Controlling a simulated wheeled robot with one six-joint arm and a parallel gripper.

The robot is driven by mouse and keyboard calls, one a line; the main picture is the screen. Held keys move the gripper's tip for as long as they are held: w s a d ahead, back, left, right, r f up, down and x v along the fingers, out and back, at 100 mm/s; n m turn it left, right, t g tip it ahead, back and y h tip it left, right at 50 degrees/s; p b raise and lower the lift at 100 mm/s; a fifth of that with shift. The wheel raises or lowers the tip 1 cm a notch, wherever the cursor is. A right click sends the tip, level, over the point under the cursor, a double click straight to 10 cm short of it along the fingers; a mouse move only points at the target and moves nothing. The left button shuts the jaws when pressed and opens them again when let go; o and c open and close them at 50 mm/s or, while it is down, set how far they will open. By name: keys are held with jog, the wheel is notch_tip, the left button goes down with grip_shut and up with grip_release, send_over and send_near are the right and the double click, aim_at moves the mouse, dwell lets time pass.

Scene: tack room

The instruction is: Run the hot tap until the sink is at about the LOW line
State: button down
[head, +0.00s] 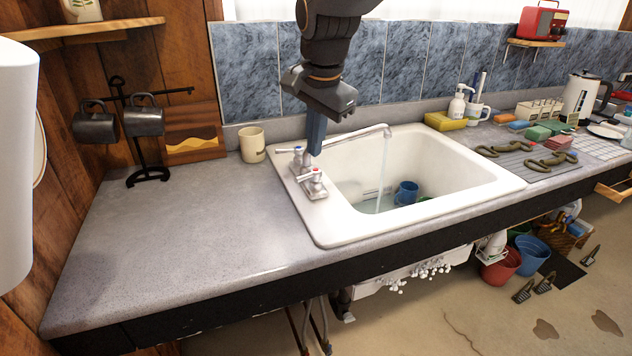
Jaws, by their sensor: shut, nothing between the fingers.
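The white sink (440,212) is set into the grey counter. Its faucet spout (355,135) reaches over the basin, and a thin stream of water (381,170) falls from it. Some water shows at the basin bottom, around a blue mug (406,192). A LOW line cannot be made out. The tap handle with a red mark (312,180) is nearer me; the one with a blue mark (297,153) is farther back. My gripper (315,150) points down with its blue fingers shut and empty, at the handles. Whether it touches either handle I cannot tell.
A cream mug (252,145) stands left of the taps. A black mug stand (147,130) is at the back left. The counter (190,225) is clear at front left.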

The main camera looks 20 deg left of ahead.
jog(key=s+d+n+t+b, duration=0.1)
jog(key=s+d+t+b, duration=0.2)
jog(key=s+d, duration=0.1)
jog(key=w+a+f+y+p, duration=0.1)
jog(key=w+a+f+p, duration=0.2)
jog(key=w+a+f, duration=0.2)
jog(key=shift+a+f, duration=0.5)
jog(key=shift+f, duration=1.15)
jog(key=shift+f, duration=0.1)
